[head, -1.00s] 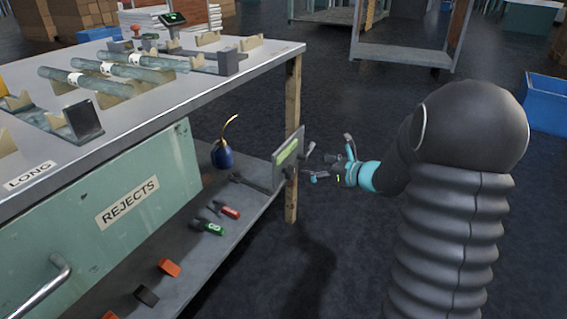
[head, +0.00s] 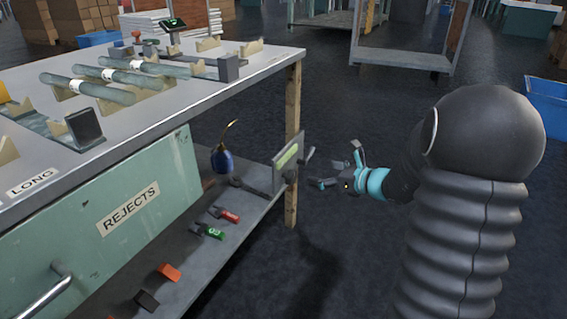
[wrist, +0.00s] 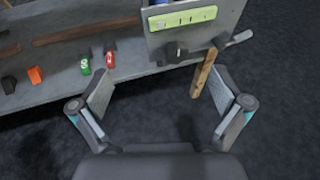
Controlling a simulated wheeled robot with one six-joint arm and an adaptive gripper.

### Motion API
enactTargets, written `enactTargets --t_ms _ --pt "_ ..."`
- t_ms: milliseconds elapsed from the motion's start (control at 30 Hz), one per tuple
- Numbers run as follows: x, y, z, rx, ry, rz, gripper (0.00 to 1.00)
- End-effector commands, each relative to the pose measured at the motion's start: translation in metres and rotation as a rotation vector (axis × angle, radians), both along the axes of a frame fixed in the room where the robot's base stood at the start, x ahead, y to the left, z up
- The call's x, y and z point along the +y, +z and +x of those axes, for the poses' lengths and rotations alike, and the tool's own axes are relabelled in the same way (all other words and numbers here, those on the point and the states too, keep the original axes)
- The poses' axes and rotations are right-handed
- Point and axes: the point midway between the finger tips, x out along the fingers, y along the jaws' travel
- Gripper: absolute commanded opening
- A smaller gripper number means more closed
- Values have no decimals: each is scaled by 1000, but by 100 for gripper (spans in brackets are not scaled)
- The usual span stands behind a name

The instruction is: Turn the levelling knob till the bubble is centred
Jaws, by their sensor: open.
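A grey upright plate (head: 280,172) with a yellow-green level vial (head: 287,155) is at the bench's right corner, by a wooden leg. The wrist view shows the vial (wrist: 183,18) at the top, with dark marks; where its bubble sits I cannot tell. A dark knob (wrist: 176,50) is below the vial on the plate's face; in the head view it is a small dark shape (head: 290,175). My gripper (head: 338,168) is open and empty, to the right of the plate and apart from it. The wrist view shows its spread fingers (wrist: 165,88), with the knob beyond them.
A lever (wrist: 238,38) sticks out beside the plate, close to the wooden leg (wrist: 203,72). The lower shelf (head: 240,228) holds red, green, orange and black pieces and a blue oil can (head: 222,161). Glass tubes (head: 130,76) lie on top.

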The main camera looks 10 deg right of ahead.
Motion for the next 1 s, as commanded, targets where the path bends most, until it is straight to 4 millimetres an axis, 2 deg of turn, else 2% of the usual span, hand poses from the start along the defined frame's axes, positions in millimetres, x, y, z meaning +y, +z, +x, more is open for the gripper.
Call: enactTargets --t_ms 133,333,467,600,700,867,1000 --pt "-13 8 -15 0 -2 0 100" --pt "-19 10 -24 -15 7 -19 100" --pt "-14 -4 -35 -37 90 -141 100" --pt "0 -36 -70 -30 285 -325 100" --pt "11 -42 -104 -55 457 -483 100" --pt "30 -34 -160 -133 772 -758 100" --pt "37 -18 -207 -219 1048 -1001 100"
